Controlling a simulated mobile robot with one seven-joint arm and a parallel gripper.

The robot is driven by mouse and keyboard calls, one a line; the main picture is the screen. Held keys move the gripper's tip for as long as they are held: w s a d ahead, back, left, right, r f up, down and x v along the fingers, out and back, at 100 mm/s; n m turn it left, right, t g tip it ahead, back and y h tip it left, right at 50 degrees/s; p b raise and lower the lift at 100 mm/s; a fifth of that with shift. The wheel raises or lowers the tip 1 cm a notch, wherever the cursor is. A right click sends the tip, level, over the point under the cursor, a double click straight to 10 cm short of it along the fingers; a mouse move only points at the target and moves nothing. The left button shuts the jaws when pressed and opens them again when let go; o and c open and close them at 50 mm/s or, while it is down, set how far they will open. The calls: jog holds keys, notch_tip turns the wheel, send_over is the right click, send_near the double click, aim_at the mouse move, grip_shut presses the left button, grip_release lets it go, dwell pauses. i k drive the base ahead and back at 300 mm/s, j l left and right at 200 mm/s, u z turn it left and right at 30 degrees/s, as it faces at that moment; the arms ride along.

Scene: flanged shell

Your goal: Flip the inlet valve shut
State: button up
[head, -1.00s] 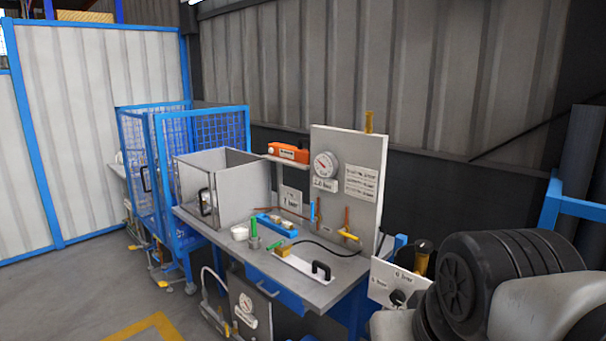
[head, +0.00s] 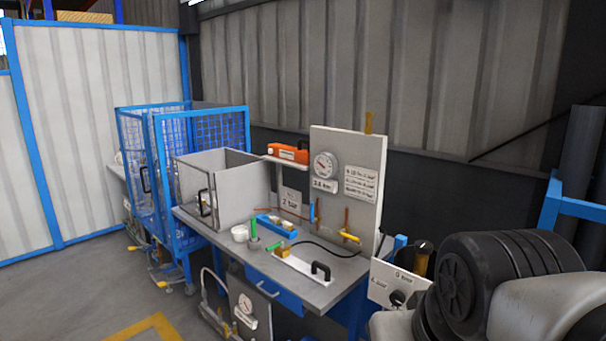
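The upright grey panel (head: 345,150) at the back of the workbench carries a round gauge (head: 325,166) and copper-coloured pipes. A valve with a yellow lever (head: 349,236) sits low on the panel's right part, the lever slanting down to the right. A blue lever (head: 313,211) stands upright on the pipe to its left. No readable label tells which is the inlet valve. My gripper is not in view, so its state and its distance from the levers are hidden.
The workbench (head: 335,288) holds a plate with a black handle (head: 320,270), a blue tray (head: 277,226), a white cup (head: 240,234) and green-topped items. An open-topped grey enclosure (head: 235,185) and a blue mesh cage (head: 215,140) stand left. Floor (head: 80,290) is clear at front left.

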aim_at(312, 220)
jog(key=i+j, duration=0.6)
jog(key=j, duration=0.2)
jog(key=i+j+u, duration=0.1)
jog(key=i+j, duration=0.5)
jog(key=j, duration=0.2)
jog(key=i+j, duration=0.8)
jog(key=i+l, duration=0.3)
jog(key=l, duration=0.15)
jog(key=u, duration=0.05)
